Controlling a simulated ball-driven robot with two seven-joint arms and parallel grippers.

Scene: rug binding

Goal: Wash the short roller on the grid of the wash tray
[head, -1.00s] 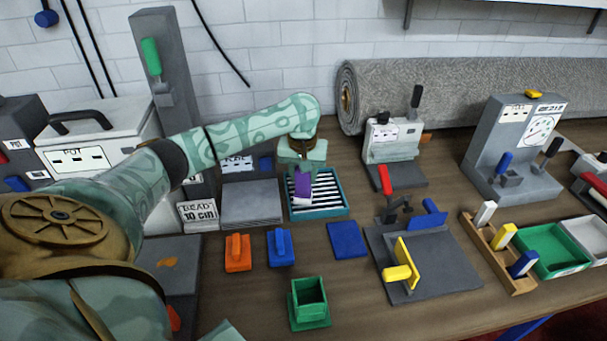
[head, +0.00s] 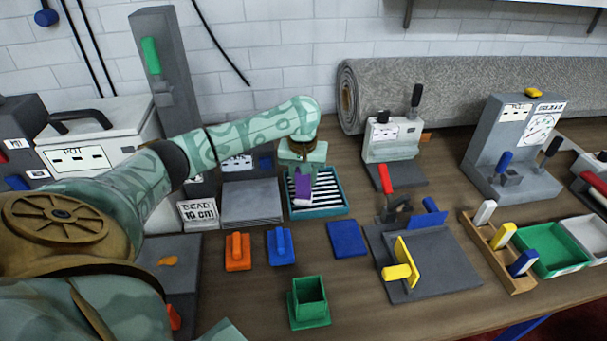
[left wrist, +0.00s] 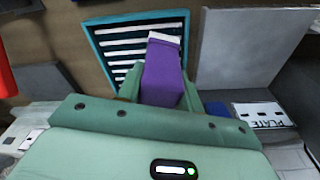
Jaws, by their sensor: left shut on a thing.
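The wash tray (head: 345,208) is a teal frame with a dark grid of white bars, in the middle of the bench. My left gripper (head: 303,168) is above the tray's back part, pointing down, shut on a short roller (head: 302,186) with a purple body and a white end. In the left wrist view the purple roller (left wrist: 163,75) stands between the fingers of my gripper (left wrist: 160,88), its white end over the grid of the tray (left wrist: 97,38). I cannot tell whether the white end touches the bars. My right gripper is not in view.
A grey plate (head: 252,203) lies left of the tray. In front are an orange block (head: 238,252), a blue block (head: 280,247), a blue pad (head: 347,239) and a green socket (head: 309,303). A grey stand with a red lever (head: 385,179) is at right; a rolled rug (head: 450,95) lies behind.

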